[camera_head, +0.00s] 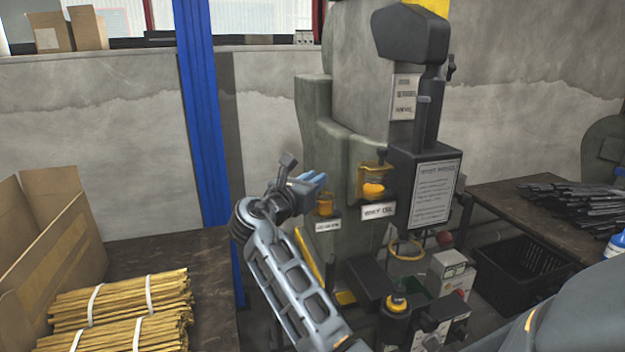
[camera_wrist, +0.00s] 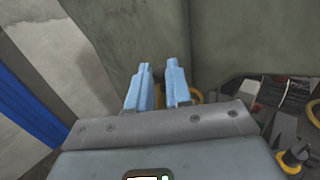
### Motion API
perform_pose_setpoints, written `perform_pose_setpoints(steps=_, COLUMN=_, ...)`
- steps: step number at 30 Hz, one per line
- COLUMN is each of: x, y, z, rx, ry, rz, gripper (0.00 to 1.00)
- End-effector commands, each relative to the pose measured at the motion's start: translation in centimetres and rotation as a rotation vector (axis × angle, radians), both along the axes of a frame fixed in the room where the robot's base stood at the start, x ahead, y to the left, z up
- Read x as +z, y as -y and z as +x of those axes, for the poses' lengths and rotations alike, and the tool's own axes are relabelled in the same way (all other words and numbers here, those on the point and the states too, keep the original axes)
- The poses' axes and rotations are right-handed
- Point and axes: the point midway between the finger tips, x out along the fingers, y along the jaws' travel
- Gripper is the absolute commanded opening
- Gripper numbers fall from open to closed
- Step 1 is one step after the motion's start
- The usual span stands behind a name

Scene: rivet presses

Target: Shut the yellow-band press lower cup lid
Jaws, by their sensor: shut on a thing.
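The grey-green press (camera_head: 345,130) with a yellow band (camera_head: 428,5) at its top stands in the middle of the head view. A small yellow cup (camera_head: 325,206) sits low on its left side, above a white label. A second yellow cup (camera_head: 373,187) sits higher to the right. My gripper (camera_head: 314,178) is just above the lower cup, its blue fingertips against the press side. In the wrist view my gripper (camera_wrist: 163,80) is shut on a small dark piece (camera_wrist: 158,77), seemingly part of the lower cup's lid. Yellow cup edge (camera_wrist: 195,96) shows beside the right finger. The lid's angle is hidden.
A blue post (camera_head: 203,110) stands left of the press. A bench with bundled yellow rods (camera_head: 120,308) and a cardboard box (camera_head: 45,235) is at left. A dark table (camera_head: 540,215) with black parts is at right, above a black crate (camera_head: 515,270).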

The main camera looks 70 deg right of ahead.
Motion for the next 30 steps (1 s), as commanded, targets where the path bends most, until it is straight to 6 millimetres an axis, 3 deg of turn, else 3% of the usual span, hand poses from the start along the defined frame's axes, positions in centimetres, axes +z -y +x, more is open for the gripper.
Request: perform_pose_setpoints(steps=30, x=-0.4, y=0.1, z=-0.8, rx=-0.914, ry=0.001, rz=0.006, gripper=0.00)
